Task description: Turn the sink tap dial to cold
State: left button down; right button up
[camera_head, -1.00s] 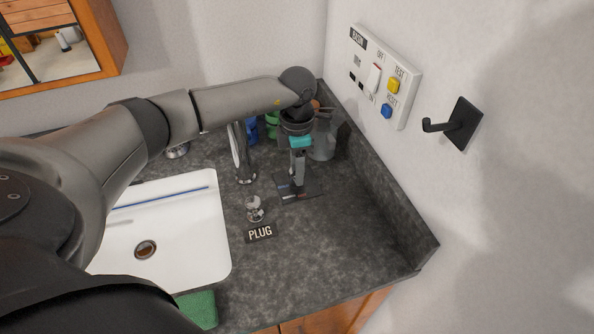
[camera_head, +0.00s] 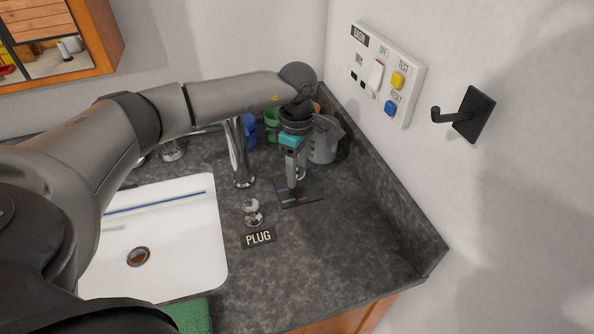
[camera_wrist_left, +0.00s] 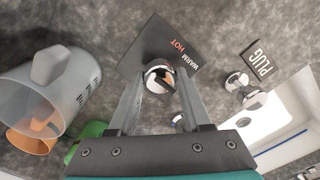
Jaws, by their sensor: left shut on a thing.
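The tap dial (camera_wrist_left: 160,76) is a round chrome knob on a dark label plate (camera_wrist_left: 150,42). In the left wrist view the red word HOT and a pale WARM can be read on the plate; no COLD marking can be read, and which mark the knob points at I cannot tell. My left gripper (camera_wrist_left: 162,84) points down, its fingers shut on the knob from both sides. In the head view the left gripper (camera_head: 291,184) hides the knob, and part of the plate (camera_head: 312,196) shows beside it. The chrome tap spout (camera_head: 240,155) stands just left. My right gripper is not in view.
A small chrome plug knob (camera_head: 252,212) with a PLUG label (camera_head: 258,238) stands close by. A clear jug (camera_head: 323,140) and green and blue cups are behind the gripper. The white sink (camera_head: 185,255) is left; the counter front right is clear.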

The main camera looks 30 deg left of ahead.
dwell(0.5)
pick_arm(q)
jog(key=shift+c, duration=1.7)
grip_release()
notch_tip(320, 180, up, 15)
jog(key=shift+r+p, duration=0.15)
jog(key=shift+p, duration=0.3)
